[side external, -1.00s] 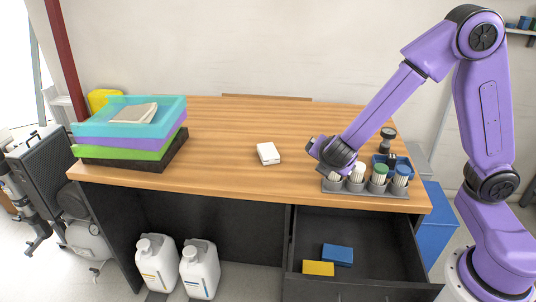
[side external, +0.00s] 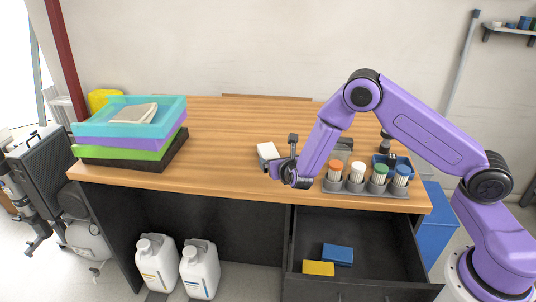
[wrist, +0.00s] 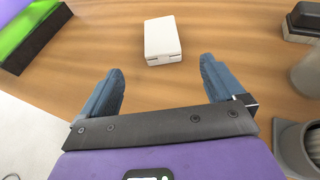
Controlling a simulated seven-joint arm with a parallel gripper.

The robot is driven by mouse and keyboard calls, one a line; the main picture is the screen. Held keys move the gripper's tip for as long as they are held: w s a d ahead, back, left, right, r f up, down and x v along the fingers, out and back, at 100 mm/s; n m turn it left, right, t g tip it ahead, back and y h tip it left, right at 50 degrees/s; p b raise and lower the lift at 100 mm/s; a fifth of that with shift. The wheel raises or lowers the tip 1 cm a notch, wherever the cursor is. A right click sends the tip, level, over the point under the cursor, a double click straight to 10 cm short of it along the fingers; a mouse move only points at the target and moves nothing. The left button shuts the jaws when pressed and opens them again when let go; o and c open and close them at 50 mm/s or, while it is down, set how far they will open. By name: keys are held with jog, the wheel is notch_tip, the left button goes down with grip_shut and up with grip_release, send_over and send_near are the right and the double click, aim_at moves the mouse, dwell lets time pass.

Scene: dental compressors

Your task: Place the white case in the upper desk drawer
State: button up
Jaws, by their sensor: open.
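The white case (side external: 267,151) lies flat on the wooden desk top, near its front middle. In the wrist view the white case (wrist: 162,40) is ahead of my gripper (wrist: 160,82), centred between the two blue-grey fingers and beyond their tips. The gripper is open and empty. In the side view my gripper (side external: 283,165) is low over the desk's front edge, just right of the case and partly in front of it. The upper desk drawer (side external: 375,243) is pulled open below the desk top at right. A blue box (side external: 338,255) and a yellow box (side external: 318,268) lie in it.
A grey rack with several colour-capped containers (side external: 362,186) stands right of my gripper. Stacked trays (side external: 130,118) in several colours stand at the desk's left. Two white jugs (side external: 199,268) stand on the floor below. The desk's middle and back (side external: 240,120) are clear.

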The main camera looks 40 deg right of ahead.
aim_at(269, 152)
jog(key=shift+x, duration=6.3)
jog(key=shift+d, duration=0.15)
jog(key=c, duration=1.2)
jog(key=shift+r, duration=0.15)
